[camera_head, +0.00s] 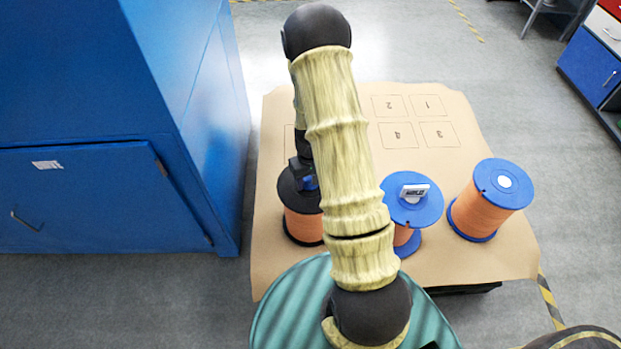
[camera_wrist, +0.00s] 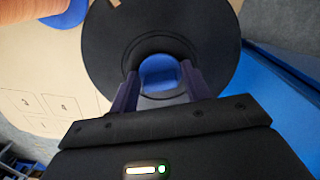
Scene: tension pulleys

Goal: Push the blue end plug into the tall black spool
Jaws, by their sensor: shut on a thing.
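The tall black spool (camera_head: 303,227) stands on the table at the left, with black flanges and an orange winding, partly hidden behind my arm in the head view. Its black top flange fills the upper middle of the wrist view (camera_wrist: 205,32). The blue end plug (camera_wrist: 160,73) is between my gripper's fingers, over the hub at the centre of that flange. My gripper (camera_wrist: 158,88) is shut on the blue plug. A bit of blue shows at the gripper in the head view (camera_head: 309,182). I cannot tell how deep the plug sits in the hub.
Another blue-flanged orange spool (camera_head: 480,212) stands farther right. The brown tabletop (camera_head: 365,158) has marked squares at the back and is clear there. A tall blue cabinet (camera_head: 90,190) stands close on the left.

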